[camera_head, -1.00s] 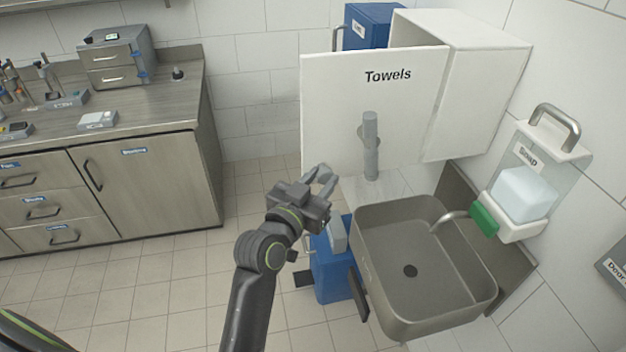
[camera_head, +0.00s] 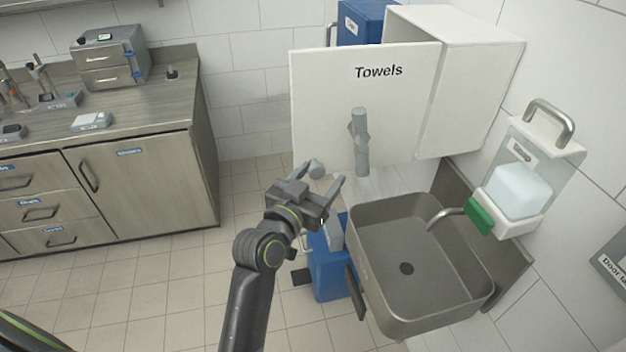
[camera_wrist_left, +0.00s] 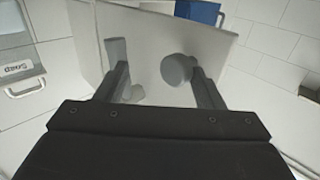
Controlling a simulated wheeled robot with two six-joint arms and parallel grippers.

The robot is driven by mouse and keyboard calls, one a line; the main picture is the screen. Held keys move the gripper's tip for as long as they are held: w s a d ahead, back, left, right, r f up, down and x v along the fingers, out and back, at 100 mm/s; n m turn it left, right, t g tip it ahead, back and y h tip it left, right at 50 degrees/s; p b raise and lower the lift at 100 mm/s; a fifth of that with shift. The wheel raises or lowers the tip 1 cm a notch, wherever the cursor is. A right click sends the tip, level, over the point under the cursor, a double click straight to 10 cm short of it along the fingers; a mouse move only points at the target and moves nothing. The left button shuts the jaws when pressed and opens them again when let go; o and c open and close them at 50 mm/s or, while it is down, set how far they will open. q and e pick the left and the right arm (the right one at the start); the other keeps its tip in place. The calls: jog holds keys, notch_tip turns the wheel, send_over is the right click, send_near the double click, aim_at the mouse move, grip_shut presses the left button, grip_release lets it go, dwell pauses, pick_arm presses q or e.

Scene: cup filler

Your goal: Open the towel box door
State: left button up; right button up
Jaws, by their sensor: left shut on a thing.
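The towel box (camera_head: 475,75) is a white wall box. Its white door (camera_head: 395,80), marked "Towels", stands swung out to the left. A grey upright cylinder (camera_head: 361,150) shows in front of the door. My left gripper (camera_head: 327,177) is at the door's lower left part. In the left wrist view the door (camera_wrist_left: 150,40) fills the upper middle. There, a round grey knob-like handle end (camera_wrist_left: 177,68) shows between my left gripper's fingers (camera_wrist_left: 160,80), close against the right one. The gripper is shut on the handle, with its fingers some way apart. My right gripper is not in view.
A metal sink (camera_head: 425,260) lies below the door. A soap dispenser (camera_head: 520,190) hangs on the right wall. A blue bin (camera_head: 330,275) stands under my left gripper. A steel counter (camera_head: 150,190) is at the left, with clear floor between.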

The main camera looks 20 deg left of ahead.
pick_arm(q)
jog(key=shift+d+r, duration=0.1)
jog(key=p+v, duration=0.1)
jog(key=v, duration=1.6)
jog(key=shift+s, duration=0.2)
